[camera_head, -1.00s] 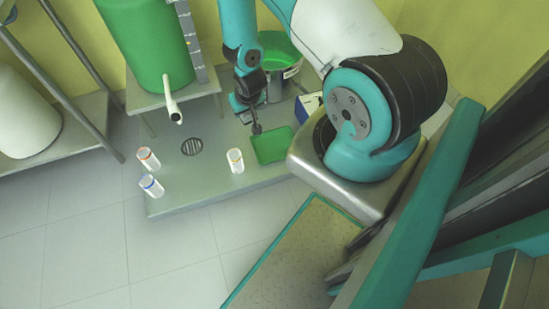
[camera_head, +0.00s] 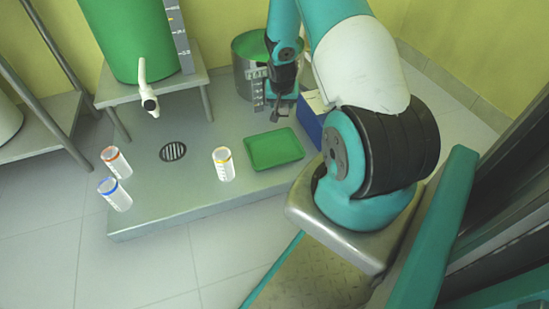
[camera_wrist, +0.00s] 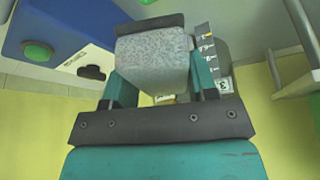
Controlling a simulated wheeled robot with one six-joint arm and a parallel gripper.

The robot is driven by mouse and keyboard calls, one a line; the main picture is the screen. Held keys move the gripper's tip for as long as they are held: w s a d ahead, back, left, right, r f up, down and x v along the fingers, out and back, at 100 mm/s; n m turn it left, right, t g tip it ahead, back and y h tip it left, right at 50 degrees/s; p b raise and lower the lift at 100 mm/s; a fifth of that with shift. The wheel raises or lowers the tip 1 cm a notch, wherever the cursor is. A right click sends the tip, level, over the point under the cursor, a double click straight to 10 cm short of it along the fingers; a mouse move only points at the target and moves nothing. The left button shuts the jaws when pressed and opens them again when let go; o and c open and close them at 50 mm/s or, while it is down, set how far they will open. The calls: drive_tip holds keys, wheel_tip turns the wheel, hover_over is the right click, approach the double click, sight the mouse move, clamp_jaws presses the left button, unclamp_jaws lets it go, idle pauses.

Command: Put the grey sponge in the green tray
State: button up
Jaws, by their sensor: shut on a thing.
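The grey sponge (camera_wrist: 152,62) is a speckled block between the fingers of my gripper (camera_wrist: 158,82) in the wrist view. The gripper is shut on it. In the head view my gripper (camera_head: 274,98) is in front of the metal pot, behind the green tray in the picture. The sponge cannot be made out there. The green tray (camera_head: 274,149) lies flat on the grey platform, and it looks empty. The gripper is apart from the tray.
A metal pot (camera_head: 246,62) stands behind the gripper. A blue box (camera_head: 312,118) is right of the tray. Two more jars stand at the platform's left. A green vessel with a white spout (camera_head: 148,88) is at back left.

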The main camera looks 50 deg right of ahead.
sight(281, 147)
wheel_tip(281, 147, down, 20)
drive_tip(key=b, duration=1.1)
drive_tip(key=shift+r, duration=0.1)
drive_tip(key=o, duration=1)
